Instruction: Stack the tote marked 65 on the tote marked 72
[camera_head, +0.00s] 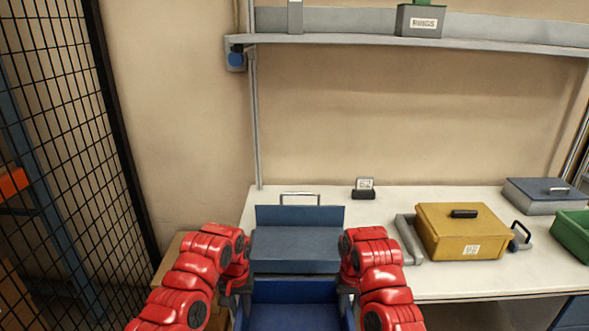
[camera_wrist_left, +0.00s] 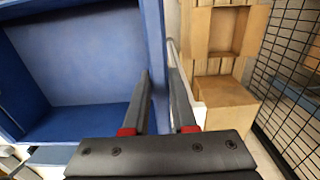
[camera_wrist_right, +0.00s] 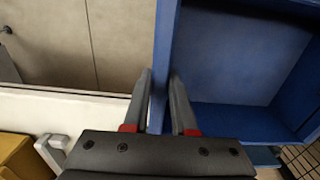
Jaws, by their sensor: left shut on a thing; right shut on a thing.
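A blue open tote (camera_head: 290,318) is held in front of me at the bottom of the head view, level and seemingly empty inside. My left gripper (camera_head: 240,288) is shut on its left wall; the tote also shows in the left wrist view (camera_wrist_left: 75,60). My right gripper (camera_head: 348,288) is shut on its right wall, seen in the right wrist view (camera_wrist_right: 240,60). A slate-blue box or tote (camera_head: 297,238) stands on the table just beyond the held tote. No number is readable on either, so I cannot tell which is 65 or 72.
The white table (camera_head: 390,215) carries a yellow case (camera_head: 462,228), a small label stand (camera_head: 364,188), a slate box (camera_head: 545,195) and a green bin (camera_head: 575,235). A shelf (camera_head: 420,42) hangs above. A black mesh fence (camera_head: 75,120) stands left.

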